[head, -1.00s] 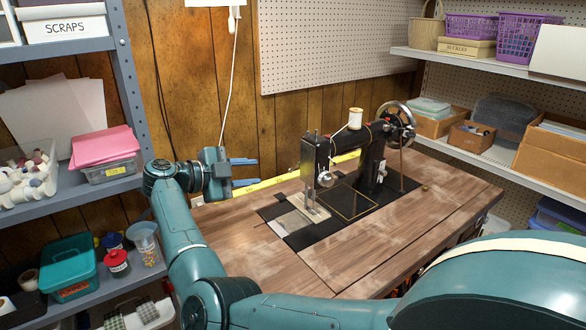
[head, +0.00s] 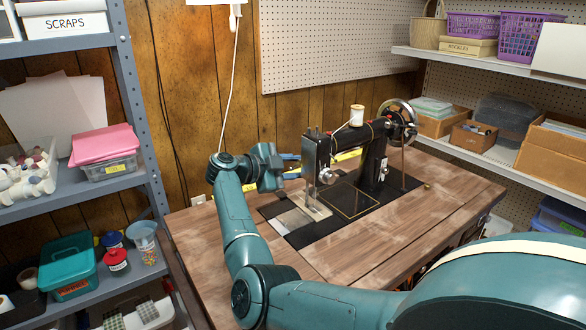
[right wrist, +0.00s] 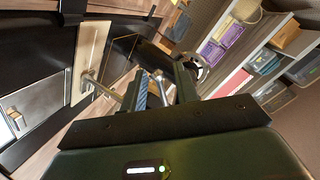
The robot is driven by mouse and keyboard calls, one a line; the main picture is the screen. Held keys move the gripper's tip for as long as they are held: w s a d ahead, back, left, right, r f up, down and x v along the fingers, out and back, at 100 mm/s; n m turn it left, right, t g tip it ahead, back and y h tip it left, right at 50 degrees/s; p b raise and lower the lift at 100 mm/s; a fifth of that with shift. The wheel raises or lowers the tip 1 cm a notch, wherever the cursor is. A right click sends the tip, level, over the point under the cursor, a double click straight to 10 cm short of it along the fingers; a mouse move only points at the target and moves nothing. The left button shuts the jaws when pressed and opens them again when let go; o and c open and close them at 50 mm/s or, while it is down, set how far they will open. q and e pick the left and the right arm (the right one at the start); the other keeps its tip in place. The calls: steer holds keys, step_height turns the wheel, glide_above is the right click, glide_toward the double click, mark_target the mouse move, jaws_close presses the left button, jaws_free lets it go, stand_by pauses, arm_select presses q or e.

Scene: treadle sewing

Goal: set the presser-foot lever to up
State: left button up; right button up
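The black sewing machine (head: 345,145) stands on the wooden table, its needle end facing left. The presser-foot lever cannot be picked out in the head view. In the right wrist view, a thin metal rod (right wrist: 158,80) shows between my fingers; I cannot tell whether it is the lever. The presser-foot area (right wrist: 92,78) shows to the left of the fingers. My right gripper (head: 291,166) is just left of and behind the machine's needle end, its blue fingers apart and pointing right. It is open in the right wrist view too (right wrist: 163,88). My left gripper is out of view.
The wooden table (head: 365,245) has bare room in front of the machine. A pegboard (head: 335,45) hangs on the wall behind. Shelves with boxes stand on both sides, including the grey left shelf unit (head: 130,100). A spool (head: 356,115) sits on top of the machine.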

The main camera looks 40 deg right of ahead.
jaws_close()
stand_by(0.3)
